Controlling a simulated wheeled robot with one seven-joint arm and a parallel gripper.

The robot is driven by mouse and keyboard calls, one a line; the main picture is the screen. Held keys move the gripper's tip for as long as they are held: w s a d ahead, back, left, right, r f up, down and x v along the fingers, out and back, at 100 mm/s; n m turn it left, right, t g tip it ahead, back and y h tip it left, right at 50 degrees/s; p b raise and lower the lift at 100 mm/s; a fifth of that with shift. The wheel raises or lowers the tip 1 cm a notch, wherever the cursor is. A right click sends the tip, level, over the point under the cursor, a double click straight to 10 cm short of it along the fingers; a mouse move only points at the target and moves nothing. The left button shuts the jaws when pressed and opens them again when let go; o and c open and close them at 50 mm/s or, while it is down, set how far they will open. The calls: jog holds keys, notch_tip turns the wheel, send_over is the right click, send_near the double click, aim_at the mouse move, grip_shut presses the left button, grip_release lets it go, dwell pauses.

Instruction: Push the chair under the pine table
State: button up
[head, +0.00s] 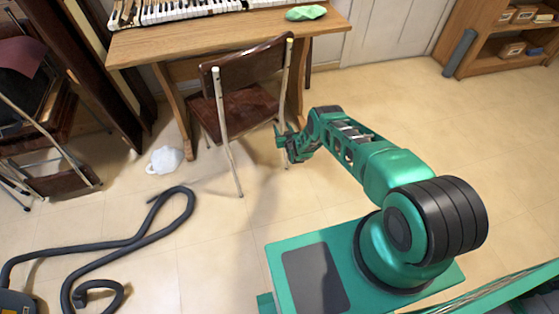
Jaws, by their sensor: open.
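The chair (248,64) has a dark brown back and seat and pale metal legs. It stands upright at the front of the pine table (190,45), its back facing me. Its seat lies partly at the table's front edge; how far it reaches under the top is hard to tell. My gripper (283,142) is low, just right of the chair's legs. It looks open and holds nothing. Whether it touches the chair's right leg cannot be told.
A piano keyboard (180,12) and a green cloth-like thing (306,13) lie on the table. A white bag-like thing (165,160) and a vacuum hose (130,243) lie on the floor at left. Stacked chairs (45,125) stand at far left, a shelf (505,45) at far right. Floor between is clear.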

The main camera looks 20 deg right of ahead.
jog(key=f+v, duration=0.2)
jog(key=v, duration=0.7)
jog(key=shift+s, duration=0.65)
jog(key=shift+f, duration=0.15)
